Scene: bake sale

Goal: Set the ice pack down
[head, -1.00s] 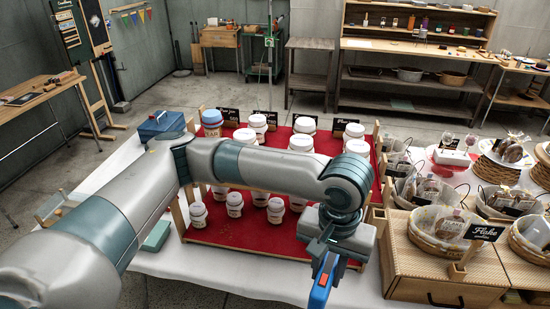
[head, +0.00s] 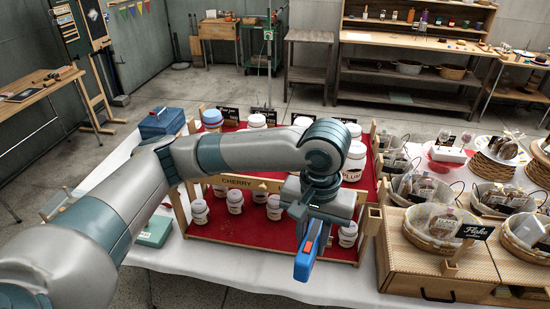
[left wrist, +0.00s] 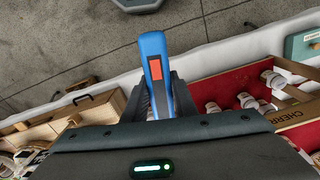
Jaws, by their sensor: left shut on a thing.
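The ice pack (head: 304,264) is a slim blue piece with an orange-red patch. My left gripper (head: 312,232) is shut on it and holds it up in front of the jar rack, near the table's front edge. In the left wrist view the ice pack (left wrist: 153,62) sticks out beyond the dark jaws (left wrist: 160,100), with the front edge of the white cloth and the floor behind it. Its inner end is hidden between the jaws. My right gripper is in neither view.
A red-lined rack of jars (head: 236,229) stands behind the gripper. A wooden drawer box (head: 440,272) with baskets is on the right. A teal box (head: 154,232) and a blue box (head: 161,124) are on the left. White cloth (head: 225,268) lies bare along the front.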

